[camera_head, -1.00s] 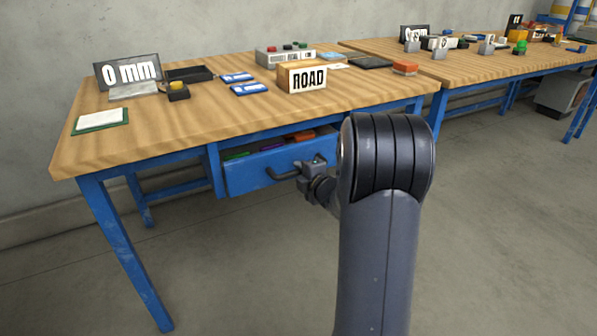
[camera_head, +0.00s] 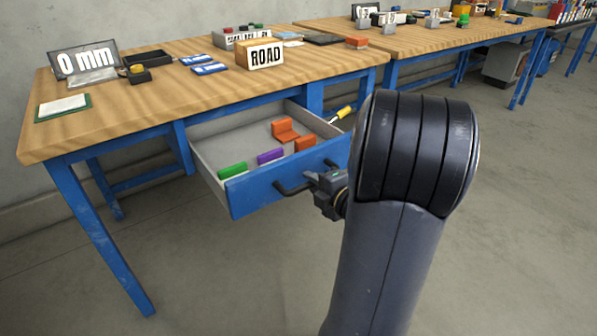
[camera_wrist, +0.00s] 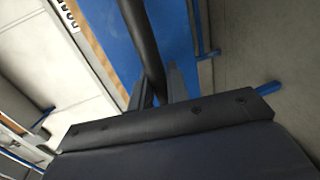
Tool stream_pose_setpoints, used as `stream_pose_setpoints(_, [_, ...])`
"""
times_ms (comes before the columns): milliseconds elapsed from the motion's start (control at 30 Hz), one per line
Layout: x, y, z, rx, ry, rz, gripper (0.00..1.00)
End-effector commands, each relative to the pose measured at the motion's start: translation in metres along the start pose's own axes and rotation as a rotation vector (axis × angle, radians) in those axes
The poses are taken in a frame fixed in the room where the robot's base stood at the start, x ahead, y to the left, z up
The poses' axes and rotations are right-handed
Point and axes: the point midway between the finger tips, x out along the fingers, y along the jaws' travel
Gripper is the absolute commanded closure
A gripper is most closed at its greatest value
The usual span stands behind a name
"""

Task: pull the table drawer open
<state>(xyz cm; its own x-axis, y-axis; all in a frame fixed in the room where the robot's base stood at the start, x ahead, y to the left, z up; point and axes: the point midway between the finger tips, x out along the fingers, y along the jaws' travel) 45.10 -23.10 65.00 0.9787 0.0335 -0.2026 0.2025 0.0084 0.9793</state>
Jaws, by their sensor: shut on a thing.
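The blue-fronted table drawer (camera_head: 251,194) is pulled well out from under the wooden table (camera_head: 160,104) in the head view. Its grey inside shows. My gripper (camera_head: 328,180) is at the right part of the dark bar handle (camera_head: 289,189) on the drawer front. In the wrist view my gripper (camera_wrist: 158,92) has its two fingers on either side of the handle bar (camera_wrist: 142,40), shut on it. The blue drawer front (camera_wrist: 108,30) lies behind the bar. My arm hides the right end of the drawer front in the head view.
In the drawer lie a green block (camera_head: 232,170), a purple block (camera_head: 270,156), orange pieces (camera_head: 285,130) and a yellow-handled tool (camera_head: 341,114). A ROAD block (camera_head: 262,54) and other items stand on the table. The floor in front is clear.

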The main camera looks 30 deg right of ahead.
Motion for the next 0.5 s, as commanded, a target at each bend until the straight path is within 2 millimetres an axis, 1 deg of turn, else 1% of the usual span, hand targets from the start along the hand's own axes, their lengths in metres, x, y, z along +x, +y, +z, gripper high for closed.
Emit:
stream_pose_setpoints(33, [-0.008, -0.002, 0.001, 0.001, -0.003, -0.002, 1.00])
stream_pose_setpoints(200, [-0.024, -0.006, 0.000, 0.001, -0.001, -0.003, 1.00])
stream_pose_setpoints(333, [-0.029, -0.006, 0.000, 0.001, -0.001, -0.002, 1.00])
stream_pose_setpoints(500, [-0.030, -0.007, 0.000, 0.000, 0.001, -0.001, 1.00])
